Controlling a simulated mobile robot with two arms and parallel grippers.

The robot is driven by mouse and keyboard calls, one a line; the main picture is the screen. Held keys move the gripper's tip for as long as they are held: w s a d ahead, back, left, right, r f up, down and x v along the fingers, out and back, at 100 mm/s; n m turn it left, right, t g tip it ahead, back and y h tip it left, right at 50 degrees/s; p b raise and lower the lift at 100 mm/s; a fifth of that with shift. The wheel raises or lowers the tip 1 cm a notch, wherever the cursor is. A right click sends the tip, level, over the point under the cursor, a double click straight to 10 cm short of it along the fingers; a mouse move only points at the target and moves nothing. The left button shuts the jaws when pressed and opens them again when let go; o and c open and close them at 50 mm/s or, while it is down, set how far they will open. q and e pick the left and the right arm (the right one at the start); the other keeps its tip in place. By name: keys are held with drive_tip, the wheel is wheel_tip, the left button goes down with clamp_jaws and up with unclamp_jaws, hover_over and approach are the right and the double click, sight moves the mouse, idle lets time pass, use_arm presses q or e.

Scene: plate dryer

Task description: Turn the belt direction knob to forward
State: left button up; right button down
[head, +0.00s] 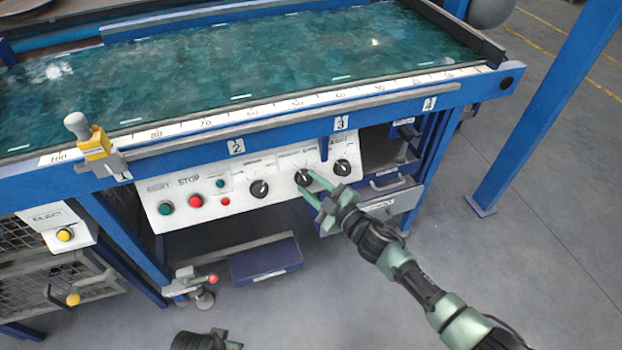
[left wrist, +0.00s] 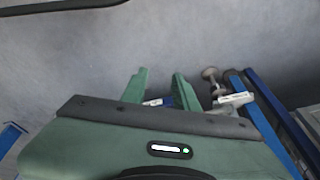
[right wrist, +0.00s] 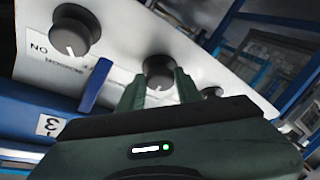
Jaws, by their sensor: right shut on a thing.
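A white control panel (head: 230,196) on the front of the blue machine carries three black knobs with small labels that I cannot read well. My right gripper (head: 311,190) is shut on the middle black knob (head: 304,177), with a finger on either side of it. In the right wrist view, this knob (right wrist: 159,69) shows between the fingertips, with a white pointer mark on its face; its exact setting is hard to tell. My left gripper (left wrist: 160,88) is open and empty, with its fingers apart, low over the floor in front of the machine.
Another black knob (head: 259,188) is left of the held one and a third (head: 342,167) right of it. Green and red buttons (head: 195,201) are further left. A blue machine edge (head: 230,150) overhangs the panel. The floor in front is mostly clear.

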use_arm(q)
drive_tip(key=s+f+p, duration=0.2)
drive_tip(key=s+f, duration=0.2)
drive_tip(key=f, duration=0.5)
drive_tip(key=shift+s+a+g, duration=0.25)
drive_tip(key=shift+s+g, duration=0.1)
drive_tip(key=shift+g, duration=0.05)
use_arm(e)
drive_tip(key=n+g, duration=0.1)
drive_tip(key=n, duration=0.2)
drive_tip(key=shift+d+r+g+y, duration=0.1)
drive_tip(key=shift+g+y, duration=0.2)
drive_tip(key=c, duration=1)
unclamp_jaws()
use_arm(q)
drive_tip(key=shift+r, duration=0.1)
use_arm(e)
drive_tip(key=shift+d, duration=0.1)
